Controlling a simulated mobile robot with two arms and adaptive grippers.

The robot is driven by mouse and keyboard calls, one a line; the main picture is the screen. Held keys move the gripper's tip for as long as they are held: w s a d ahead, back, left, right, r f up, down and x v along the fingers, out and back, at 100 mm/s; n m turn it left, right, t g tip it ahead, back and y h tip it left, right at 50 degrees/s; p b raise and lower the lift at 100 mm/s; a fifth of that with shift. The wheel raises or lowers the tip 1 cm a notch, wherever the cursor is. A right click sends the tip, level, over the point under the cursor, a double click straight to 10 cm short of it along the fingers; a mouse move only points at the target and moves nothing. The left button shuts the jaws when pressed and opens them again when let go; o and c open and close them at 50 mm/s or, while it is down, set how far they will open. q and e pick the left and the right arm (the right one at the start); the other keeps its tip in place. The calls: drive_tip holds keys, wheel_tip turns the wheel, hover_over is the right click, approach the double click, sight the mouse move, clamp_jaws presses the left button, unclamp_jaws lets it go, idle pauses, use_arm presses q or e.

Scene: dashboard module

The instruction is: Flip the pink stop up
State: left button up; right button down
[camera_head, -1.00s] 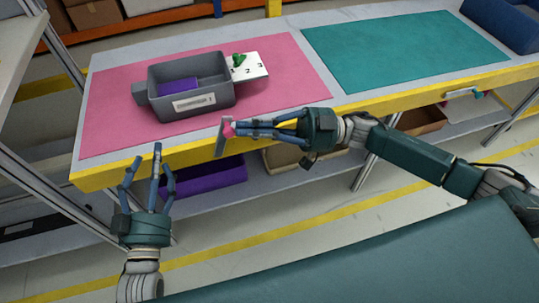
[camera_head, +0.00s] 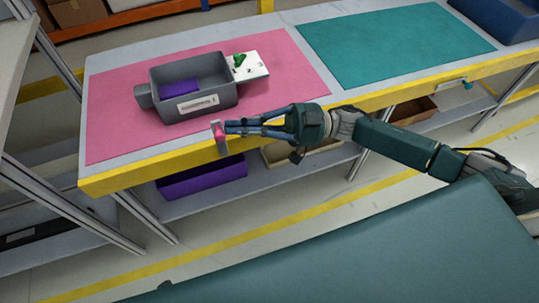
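The pink stop (camera_head: 217,131) is a small pink piece on a grey bracket at the front yellow edge of the table (camera_head: 190,160). It appears roughly upright against the bracket. My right gripper (camera_head: 228,127) reaches in from the right, low along the table's front edge. Its fingers are close together and point left. The fingertips are right beside the stop; whether they touch it I cannot tell. Nothing shows between the fingers. My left gripper is out of the picture.
A grey bin (camera_head: 215,95) with a purple item (camera_head: 180,87) stands on the pink mat (camera_head: 115,130). A teal mat (camera_head: 400,45) is clear. A purple tray (camera_head: 202,178) sits on the lower shelf.

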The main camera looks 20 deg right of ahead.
drive_tip(key=shift+s+a+r, duration=0.1)
drive_tip(key=shift+s, duration=0.1)
drive_tip(key=v, duration=1.2)
drive_tip(key=shift+w, duration=0.2)
